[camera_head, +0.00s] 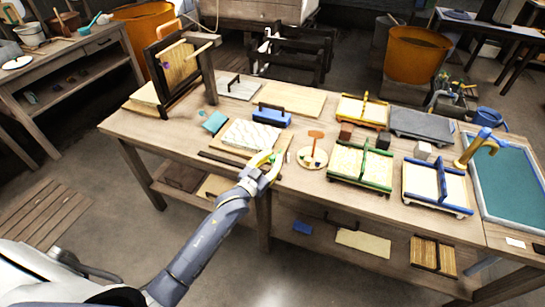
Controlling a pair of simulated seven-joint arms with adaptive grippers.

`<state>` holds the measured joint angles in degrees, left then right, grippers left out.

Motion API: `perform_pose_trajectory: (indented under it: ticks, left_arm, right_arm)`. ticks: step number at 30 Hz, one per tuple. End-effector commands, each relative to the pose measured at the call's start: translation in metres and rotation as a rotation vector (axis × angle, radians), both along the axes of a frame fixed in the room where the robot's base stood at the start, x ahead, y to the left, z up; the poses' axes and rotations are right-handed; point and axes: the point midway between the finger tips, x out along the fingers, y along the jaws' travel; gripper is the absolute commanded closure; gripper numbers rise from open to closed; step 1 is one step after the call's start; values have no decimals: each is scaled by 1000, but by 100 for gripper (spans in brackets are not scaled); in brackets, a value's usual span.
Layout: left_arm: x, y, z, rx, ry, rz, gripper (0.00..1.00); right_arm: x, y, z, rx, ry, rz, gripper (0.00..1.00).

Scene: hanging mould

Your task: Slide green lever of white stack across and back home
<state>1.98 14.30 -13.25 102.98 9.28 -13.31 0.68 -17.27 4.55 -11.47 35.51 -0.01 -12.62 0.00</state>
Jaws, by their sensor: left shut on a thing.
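The white stack (250,134) is a flat block with a patterned top, lying near the front edge of the wooden table. My left gripper (268,163) is at its front right corner and looks shut on a small green piece (272,158), which seems to be the green lever. The fingers hide most of the lever, and I cannot tell how far along the stack it sits. A yellow bit shows beside the fingers. My right gripper is not in view.
A round board with an orange-topped tool (315,147) stands just right of my gripper. Green (360,165), blue (437,186) and yellow (362,111) framed trays stand further right. A blue block (272,117) lies behind the stack. An upright dark frame (180,65) stands at the left.

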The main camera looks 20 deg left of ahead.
Motion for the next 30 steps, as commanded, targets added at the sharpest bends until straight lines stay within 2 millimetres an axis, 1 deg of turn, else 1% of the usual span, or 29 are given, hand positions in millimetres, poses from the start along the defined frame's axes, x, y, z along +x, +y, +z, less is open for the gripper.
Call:
perform_pose_trajectory:
  ticks: [1,9,10,18,26,30]
  left_arm:
    - [0,-4,6,-8,-11,-6,100]
    - [0,-6,6,-10,-11,-9,100]
    - [0,-6,6,-10,-11,-9,83]
    - [0,-5,4,-7,-8,-6,51]
    - [-1,-3,2,-4,-3,-5,50]
    - [-8,-1,1,-4,-2,-5,50]
  right_arm:
    - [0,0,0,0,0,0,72]
    - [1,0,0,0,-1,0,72]
    - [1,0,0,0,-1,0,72]
    - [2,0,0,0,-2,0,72]
    - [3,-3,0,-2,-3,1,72]
    - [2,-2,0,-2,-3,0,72]
